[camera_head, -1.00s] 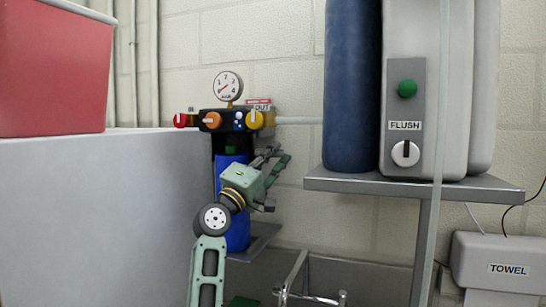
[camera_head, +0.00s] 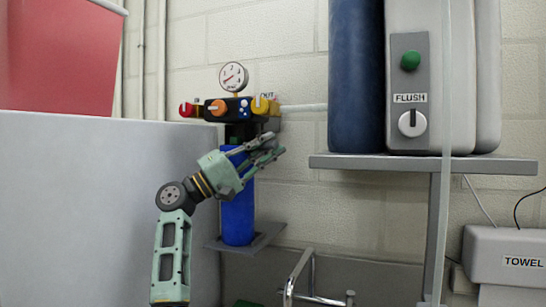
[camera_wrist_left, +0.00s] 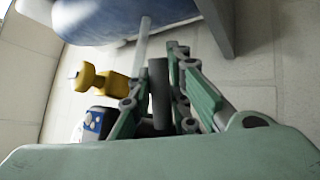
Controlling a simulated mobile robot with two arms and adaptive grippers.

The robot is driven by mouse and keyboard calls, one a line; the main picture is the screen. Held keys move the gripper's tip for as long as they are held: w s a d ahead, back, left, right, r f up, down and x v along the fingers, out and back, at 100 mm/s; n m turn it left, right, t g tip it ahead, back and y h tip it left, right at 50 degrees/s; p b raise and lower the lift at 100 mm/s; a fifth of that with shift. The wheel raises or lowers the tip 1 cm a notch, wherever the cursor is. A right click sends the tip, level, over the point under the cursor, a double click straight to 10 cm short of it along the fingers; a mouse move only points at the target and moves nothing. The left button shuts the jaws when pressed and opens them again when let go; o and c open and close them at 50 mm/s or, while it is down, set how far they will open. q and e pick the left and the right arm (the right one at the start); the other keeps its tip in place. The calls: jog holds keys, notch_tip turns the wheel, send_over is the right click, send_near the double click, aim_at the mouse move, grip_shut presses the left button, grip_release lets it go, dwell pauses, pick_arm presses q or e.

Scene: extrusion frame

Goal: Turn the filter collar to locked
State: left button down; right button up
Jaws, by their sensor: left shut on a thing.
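The blue filter bowl (camera_head: 238,215) hangs upright below the black manifold (camera_head: 225,108) on the wall. My left gripper (camera_head: 274,147) is at the top right of the bowl, just under the manifold, at the collar's height. It partly hides the collar, so its lock position cannot be read. In the left wrist view, a dark grey bar (camera_wrist_left: 160,85), seemingly the collar's handle, stands between the fingers, and they are shut on it. My right gripper is not in view.
A grey shelf (camera_head: 425,163) with a blue cylinder (camera_head: 356,90) is to the right. A faucet (camera_head: 300,275) stands below.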

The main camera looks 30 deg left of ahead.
pick_arm(q)
jog(key=shift+s+a+r+m+g+h+p, duration=0.15)
jog(key=shift+s+a+m+g+h+p, duration=0.15)
jog(key=shift+s+m+g+h, duration=0.55)
jog(key=shift+s+a+r+m+g+h+p, duration=0.2)
jog(key=shift+s+m+g+h, duration=0.3)
jog(key=shift+g+h, duration=0.75)
jog(key=shift+s+a+r+m+g+h+p, duration=0.1)
jog(key=shift+s+a+m+g+h+p, duration=0.2)
jog(key=shift+s+m+g+h, duration=0.55)
jog(key=shift+w+g, duration=0.2)
jog(key=shift+g, duration=0.05)
jog(key=c, duration=1.6)
grip_release()
jog(key=shift+f, duration=0.1)
jog(key=shift+c, duration=0.2)
jog(key=shift+f, duration=0.1)
jog(key=shift+w+d+f, duration=0.1)
jog(key=shift+w+f, duration=0.05)
jog(key=shift+w, duration=0.05)
